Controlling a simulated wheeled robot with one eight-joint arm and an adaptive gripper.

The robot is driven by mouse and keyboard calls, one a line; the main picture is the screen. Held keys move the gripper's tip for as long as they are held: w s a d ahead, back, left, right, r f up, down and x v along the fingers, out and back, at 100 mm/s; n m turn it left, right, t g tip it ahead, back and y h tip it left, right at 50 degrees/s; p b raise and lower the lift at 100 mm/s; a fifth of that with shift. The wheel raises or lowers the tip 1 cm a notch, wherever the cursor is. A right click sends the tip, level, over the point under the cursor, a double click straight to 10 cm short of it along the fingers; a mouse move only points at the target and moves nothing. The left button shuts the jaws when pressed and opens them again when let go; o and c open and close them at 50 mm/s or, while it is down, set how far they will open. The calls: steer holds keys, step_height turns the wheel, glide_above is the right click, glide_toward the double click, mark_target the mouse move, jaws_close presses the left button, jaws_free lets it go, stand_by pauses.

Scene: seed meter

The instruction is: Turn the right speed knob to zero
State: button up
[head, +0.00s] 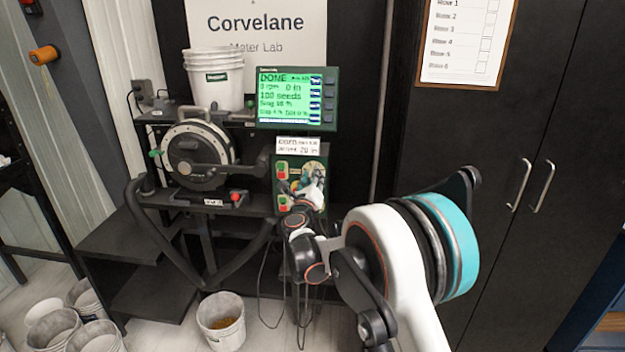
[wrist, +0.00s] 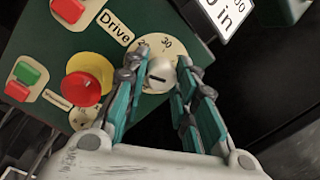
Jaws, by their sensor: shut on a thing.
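The speed knob (wrist: 160,74) is a silver round knob with a dark slot, on a pale dial plate (wrist: 166,47) marked 30 on the green control panel (wrist: 125,58). My gripper (wrist: 156,70) is shut on it, one teal finger on each side. In the head view my gripper (head: 308,195) is at the front of the control box (head: 313,163) and hides the knob there. The slot runs roughly sideways in the wrist view. Part of the scale is hidden by the fingers.
A red stop button (wrist: 82,89) on a yellow disc sits left of my fingers, with green and red buttons (wrist: 22,82) beyond. The screen (head: 296,98) reads DONE, 0 rpm, 0 in. A seed meter (head: 198,155) stands left; a bucket (head: 221,322) is below.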

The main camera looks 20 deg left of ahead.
steer(key=shift+f+n, duration=0.15)
steer(key=shift+n, duration=0.85)
steer(key=o, duration=1.1)
steer(key=v, duration=1.2)
steer(key=shift+d, duration=0.15)
